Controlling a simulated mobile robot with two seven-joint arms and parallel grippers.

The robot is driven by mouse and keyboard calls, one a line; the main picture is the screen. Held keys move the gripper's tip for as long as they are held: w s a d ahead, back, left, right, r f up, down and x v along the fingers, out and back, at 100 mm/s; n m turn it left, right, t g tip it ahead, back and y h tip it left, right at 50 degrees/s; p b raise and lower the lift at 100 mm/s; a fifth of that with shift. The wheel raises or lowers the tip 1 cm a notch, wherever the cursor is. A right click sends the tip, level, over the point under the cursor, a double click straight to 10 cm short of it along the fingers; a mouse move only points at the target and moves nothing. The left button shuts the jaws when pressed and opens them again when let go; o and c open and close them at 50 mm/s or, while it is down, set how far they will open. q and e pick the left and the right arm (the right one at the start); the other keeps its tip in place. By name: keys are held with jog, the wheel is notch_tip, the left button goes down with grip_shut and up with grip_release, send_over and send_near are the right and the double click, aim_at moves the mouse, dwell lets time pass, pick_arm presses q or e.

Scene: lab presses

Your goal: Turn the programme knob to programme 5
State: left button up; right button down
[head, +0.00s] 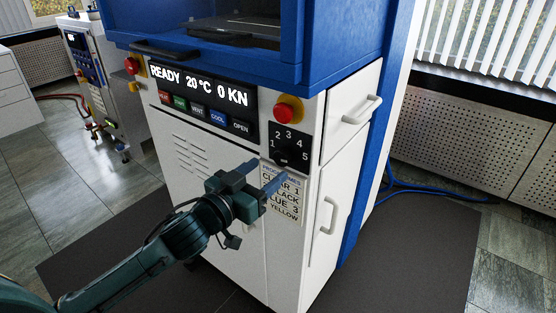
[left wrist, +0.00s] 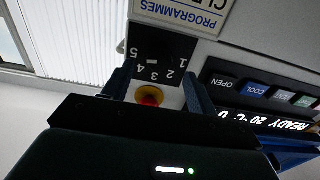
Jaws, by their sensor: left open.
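The programme dial is a dark square plate (head: 289,143) with white numbers 1 to 5, on the press's white front under a red button. In the left wrist view the plate (left wrist: 166,46) appears upside down. The dark knob (head: 284,158) is hard to make out against it. A short white mark (left wrist: 151,64) shows on it in the wrist view; I cannot tell surely which number it points to. My left gripper (head: 263,174) is open and empty, just below and left of the dial, apart from the knob. Its fingers (left wrist: 160,80) flank the plate in the wrist view. My right gripper is out of view.
A programme label (head: 281,191) is below the dial. A red button (head: 288,109) sits above it, and a display (head: 199,84) reading READY with several coloured buttons is to the left. Door handles (head: 328,215) stick out on the right side. A blue cable (head: 420,190) lies on the floor.

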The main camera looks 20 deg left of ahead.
aim_at(280, 160)
pick_arm(q)
jog(key=shift+x, duration=2.65)
jog(key=shift+c, duration=0.4)
jog(key=c, duration=0.9)
